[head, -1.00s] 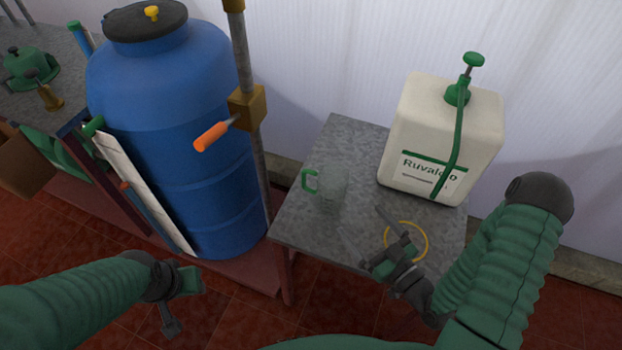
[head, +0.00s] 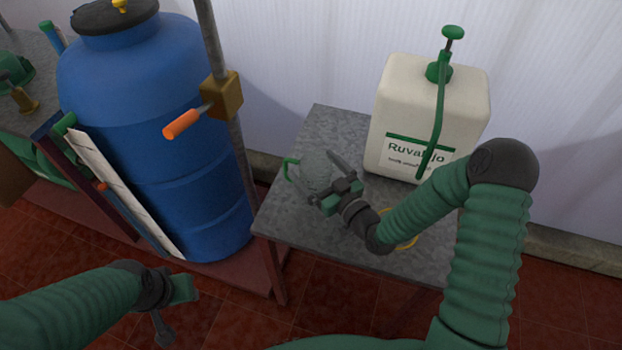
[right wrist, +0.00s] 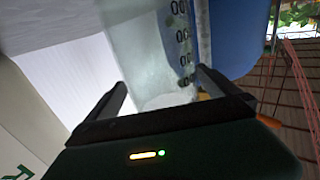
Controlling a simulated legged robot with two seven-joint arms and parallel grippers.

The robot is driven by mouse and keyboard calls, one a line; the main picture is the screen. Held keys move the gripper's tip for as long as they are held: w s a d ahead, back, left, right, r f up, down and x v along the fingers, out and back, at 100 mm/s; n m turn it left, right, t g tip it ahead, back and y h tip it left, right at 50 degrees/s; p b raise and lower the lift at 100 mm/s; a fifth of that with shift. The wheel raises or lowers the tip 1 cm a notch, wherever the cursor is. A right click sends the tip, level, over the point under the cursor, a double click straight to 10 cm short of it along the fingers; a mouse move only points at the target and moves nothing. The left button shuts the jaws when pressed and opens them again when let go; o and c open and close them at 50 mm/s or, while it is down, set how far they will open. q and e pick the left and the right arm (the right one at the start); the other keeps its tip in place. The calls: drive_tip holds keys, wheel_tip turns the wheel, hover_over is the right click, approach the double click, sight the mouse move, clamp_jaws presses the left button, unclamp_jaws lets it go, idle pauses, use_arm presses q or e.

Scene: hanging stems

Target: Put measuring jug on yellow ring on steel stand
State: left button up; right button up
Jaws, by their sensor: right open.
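The clear measuring jug (head: 316,180) with a green handle (head: 289,168) stands on the grey-topped steel stand (head: 290,222). My right gripper (head: 322,178) is open at the jug, its fingers on either side of it in the head view. In the right wrist view the jug's clear wall with dark markings (right wrist: 150,45) lies between and beyond the open fingers (right wrist: 162,85). Contact cannot be told. The yellow ring (head: 410,243) lies on the stand, mostly hidden under my right forearm. My left gripper (head: 174,308) hangs over the floor, away from the stand.
A white canister (head: 400,110) with a green pump and hose stands at the stand's back right. A blue barrel (head: 150,130) and a pole with an orange-handled clamp (head: 220,95) are to the left. The stand's front left top is clear.

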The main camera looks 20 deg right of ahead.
drive_tip(key=shift+s+r, duration=0.1)
drive_tip(key=shift+s, duration=0.05)
drive_tip(key=shift+c, duration=0.8)
drive_tip(key=shift+a, duration=0.3)
drive_tip(key=c, duration=0.7)
drive_tip(key=shift+d, duration=0.2)
drive_tip(key=c, duration=0.8)
